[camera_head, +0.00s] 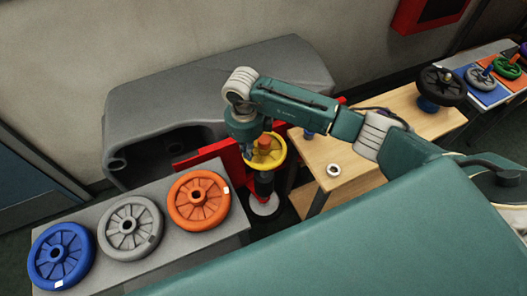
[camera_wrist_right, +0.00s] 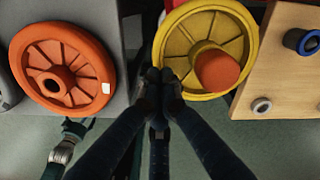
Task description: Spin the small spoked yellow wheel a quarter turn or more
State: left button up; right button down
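The small spoked yellow wheel (camera_head: 268,151) has an orange-red hub and sits beside the red panel in the head view. It also shows large in the right wrist view (camera_wrist_right: 243,42), its face towards the camera. My right gripper (camera_head: 247,150) is at the wheel's left edge. In the wrist view its fingertips (camera_wrist_right: 160,77) are together at the lower left rim, seemingly touching it; no part of the rim shows clearly between them. My left gripper (camera_wrist_right: 78,127) seems to show low in the wrist view, fingers apart and empty, away from the wheel.
Larger orange (camera_head: 198,199), grey (camera_head: 130,227) and blue (camera_head: 61,255) wheels lie on a grey bench at left. A wooden table (camera_head: 350,160) with a pale ring (camera_head: 333,170) stands right of the yellow wheel. A grey tank (camera_head: 215,85) and red panel (camera_head: 220,154) are behind.

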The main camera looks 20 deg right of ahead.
aim_at(258, 165)
jog(key=shift+f+b, duration=0.7)
jog(key=shift+f, duration=0.1)
jog(key=shift+s+d+r+p, duration=0.1)
jog(key=shift+s+d+p, duration=0.3)
jog(key=shift+s, duration=0.4)
jog(key=shift+s+d, duration=0.5)
jog(key=shift+s, duration=0.15)
jog(key=shift+d, duration=0.15)
